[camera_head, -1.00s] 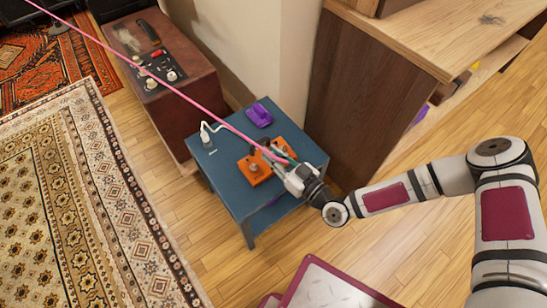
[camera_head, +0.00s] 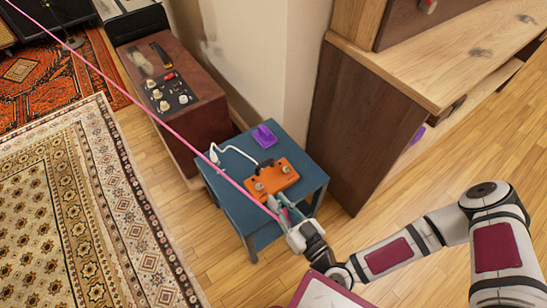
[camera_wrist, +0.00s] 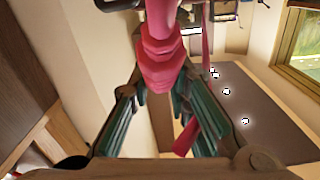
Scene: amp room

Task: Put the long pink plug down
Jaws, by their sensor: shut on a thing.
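My gripper (camera_head: 285,212) is at the front edge of a small blue table (camera_head: 226,188). It is shut on the long pink plug, which shows as a ribbed pink body between the fingers in the wrist view (camera_wrist: 160,62). A thin pink cable (camera_head: 150,108) runs taut from the gripper to the upper left. An orange pedal (camera_head: 276,180) with two knobs lies on the table just behind the gripper. The plug's far end is cut off in the wrist view, and I cannot tell whether it touches anything.
A purple pedal (camera_head: 264,136) and a white plug with its cable (camera_head: 228,149) are on the tabletop. A brown amp (camera_head: 195,118) with knobs stands behind left. A wooden cabinet (camera_head: 358,125) stands close on the right.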

